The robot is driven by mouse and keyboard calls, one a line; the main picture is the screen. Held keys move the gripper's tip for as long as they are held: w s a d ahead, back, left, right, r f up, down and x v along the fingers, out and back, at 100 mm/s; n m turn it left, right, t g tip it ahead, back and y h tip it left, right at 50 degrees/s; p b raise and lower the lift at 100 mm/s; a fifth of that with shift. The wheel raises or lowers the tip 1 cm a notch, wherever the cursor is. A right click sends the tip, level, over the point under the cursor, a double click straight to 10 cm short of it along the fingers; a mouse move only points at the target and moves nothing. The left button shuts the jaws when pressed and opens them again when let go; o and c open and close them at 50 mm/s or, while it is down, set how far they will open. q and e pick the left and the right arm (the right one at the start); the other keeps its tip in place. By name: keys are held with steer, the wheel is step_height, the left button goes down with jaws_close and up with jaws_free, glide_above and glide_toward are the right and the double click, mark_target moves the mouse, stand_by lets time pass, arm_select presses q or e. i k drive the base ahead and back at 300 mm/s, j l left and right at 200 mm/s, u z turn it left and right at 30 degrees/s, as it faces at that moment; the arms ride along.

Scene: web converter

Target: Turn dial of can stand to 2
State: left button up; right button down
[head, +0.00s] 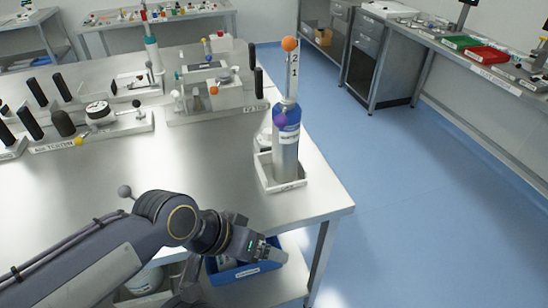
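The can stand is a white tray (262,170) at the table's right edge, holding an upright grey-blue can (286,150). A tall pale strip (292,75) marked 2 above 1 rises over the can. An orange ball (289,44) tops the strip and a purple ball (280,120) sits lower, by the can's blue upper part. I cannot tell which part is the dial or its setting. My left gripper (276,253) is below and in front of the stand, past the table's front edge, apart from it. Its fingers are too unclear to read. My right gripper is not in view.
The steel table (170,185) is bare in front, with handles, a round gauge (100,112) and other fixtures along its back and left. A blue bin (228,274) is on the lower shelf. Blue floor (410,180) is clear to the right, before a side bench (460,60).

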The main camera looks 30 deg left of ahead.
mark_target(267, 132)
steer(key=i+l+z, duration=0.25)
steer(key=l, duration=0.25)
steer(key=i+l+z, duration=0.2)
steer(key=i+l, duration=0.2)
steer(key=i+l+u, duration=0.25)
steer(key=i, duration=0.15)
steer(key=i+l+u, duration=0.2)
steer(key=i, duration=0.25)
steer(key=i+u, duration=0.15)
steer(key=u, duration=0.25)
steer(key=i+u, duration=0.15)
steer(key=u, duration=0.3)
steer(key=i+u, duration=0.1)
steer(key=u, duration=0.3)
steer(key=i+l+u, duration=0.1)
steer(key=u, duration=0.35)
steer(key=i+u, duration=0.15)
steer(key=u, duration=0.3)
steer(key=i+l+u, duration=0.1)
steer(key=u, duration=0.35)
steer(key=i+l+u, duration=0.15)
steer(key=u, duration=0.3)
steer(key=i+l+u, duration=0.1)
steer(key=u, duration=0.35)
steer(key=l+u, duration=0.25)
steer(key=u, duration=0.2)
steer(key=i+l+u, duration=0.1)
steer(key=u, duration=0.35)
steer(key=l, duration=0.1)
